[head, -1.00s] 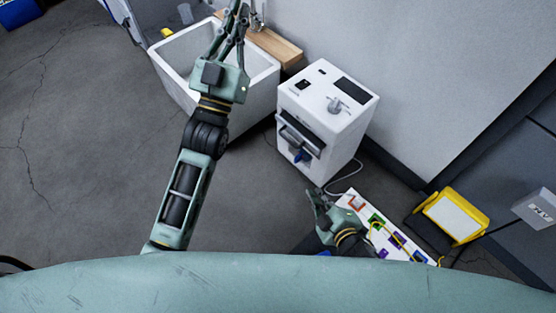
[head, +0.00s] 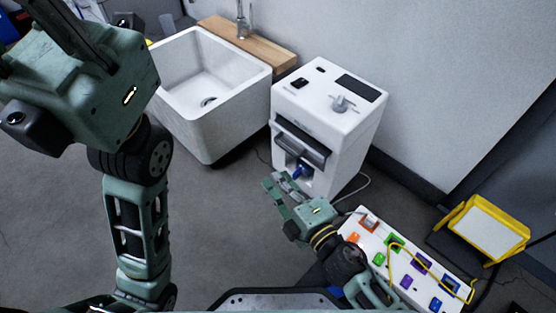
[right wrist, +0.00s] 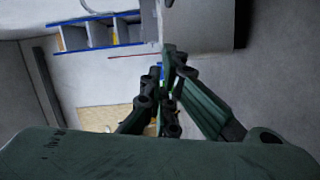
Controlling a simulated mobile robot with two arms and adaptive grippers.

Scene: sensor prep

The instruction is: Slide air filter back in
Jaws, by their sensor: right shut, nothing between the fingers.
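The white machine (head: 335,115) stands against the wall, with a knob and dark panels on top. A dark grey slab (head: 301,143), perhaps the air filter, tilts out of its front opening; I cannot tell how deep it sits. A blue part (head: 301,171) shows below it. My right gripper (head: 275,181) is shut and empty, just in front of the machine's lower left front, apart from the slab. In the right wrist view its fingers (right wrist: 166,88) are close together. My left gripper (head: 70,30) is large at the upper left, far from the machine; its fingertips are unclear.
A white sink (head: 205,95) with a wooden ledge (head: 248,45) stands left of the machine. A white board (head: 450,285) with coloured parts and a yellow cable lies at the lower right. The grey floor between the sink and my arms is clear.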

